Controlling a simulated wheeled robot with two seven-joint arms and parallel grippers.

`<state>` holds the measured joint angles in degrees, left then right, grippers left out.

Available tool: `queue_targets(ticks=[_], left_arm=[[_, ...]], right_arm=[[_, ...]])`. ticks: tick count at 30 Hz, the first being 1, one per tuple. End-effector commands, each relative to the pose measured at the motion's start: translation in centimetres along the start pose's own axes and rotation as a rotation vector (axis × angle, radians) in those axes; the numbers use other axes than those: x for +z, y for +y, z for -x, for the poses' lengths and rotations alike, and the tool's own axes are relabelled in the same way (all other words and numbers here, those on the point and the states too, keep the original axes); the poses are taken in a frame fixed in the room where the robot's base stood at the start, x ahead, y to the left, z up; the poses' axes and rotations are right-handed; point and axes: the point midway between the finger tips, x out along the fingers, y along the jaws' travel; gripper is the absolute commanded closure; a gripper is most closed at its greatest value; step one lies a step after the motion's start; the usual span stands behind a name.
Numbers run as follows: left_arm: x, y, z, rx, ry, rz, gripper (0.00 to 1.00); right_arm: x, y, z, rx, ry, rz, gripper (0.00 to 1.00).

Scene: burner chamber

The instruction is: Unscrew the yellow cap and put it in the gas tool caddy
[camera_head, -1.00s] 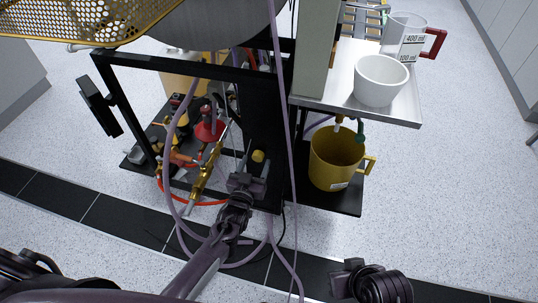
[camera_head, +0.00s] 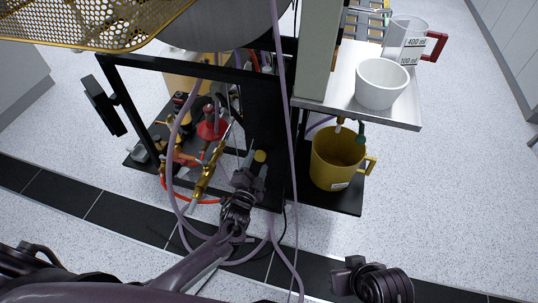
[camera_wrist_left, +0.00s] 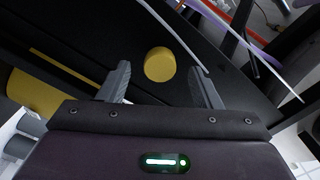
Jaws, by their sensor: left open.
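The yellow cap (camera_head: 260,156) sits low in the black frame, just beyond my left gripper (camera_head: 250,174). In the left wrist view the cap (camera_wrist_left: 159,64) is round and lies centred between the two open fingers (camera_wrist_left: 160,80), slightly beyond their tips, with nothing held. What the cap is screwed onto is hidden. A yellow mug-shaped container (camera_head: 330,165) with a handle, possibly the gas tool caddy, stands on the low black shelf to the right of the cap. My right gripper (camera_head: 346,277) is at the bottom right, away from these things; its jaw state is unclear.
Brass pipes (camera_head: 205,180) and a red valve (camera_head: 210,128) are left of the cap. Purple hoses (camera_head: 283,130) hang close to my left arm. A steel shelf (camera_head: 328,98) carries a white cup (camera_head: 381,83) and a measuring jug (camera_head: 404,42). The floor at right is clear.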

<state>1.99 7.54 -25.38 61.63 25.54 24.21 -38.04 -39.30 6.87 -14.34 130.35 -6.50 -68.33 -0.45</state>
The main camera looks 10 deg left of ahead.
Motion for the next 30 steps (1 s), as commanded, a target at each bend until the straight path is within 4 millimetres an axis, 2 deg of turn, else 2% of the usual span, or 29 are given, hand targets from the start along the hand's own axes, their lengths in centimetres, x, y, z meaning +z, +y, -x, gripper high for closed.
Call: queue_targets(ticks=[2, 10, 15, 25, 30], left_arm=[[-0.1, -0.1, -0.1, 0.0, 0.002, -0.097, 0.42], [-0.1, -0.2, -0.1, 0.0, 0.002, -0.674, 0.42], [0.0, -0.1, -0.1, -0.001, 0.0, -0.896, 0.42], [0.0, 0.0, 0.0, 0.0, 0.0, -0.92, 0.42], [0.1, 0.1, -0.9, -0.002, -0.001, -0.919, 0.42]], right_arm=[[-0.1, 0.0, 0.3, 0.0, 0.0, 0.0, 1.0], [-0.5, -0.1, 1.2, 0.0, 0.0, 0.0, 1.0], [-0.6, -0.1, 1.4, 0.0, 0.0, 0.0, 1.0], [-0.6, -0.1, 1.4, 0.0, 0.0, 0.0, 1.0], [-0.3, -0.1, 0.8, 0.0, 0.0, 0.0, 1.0]])
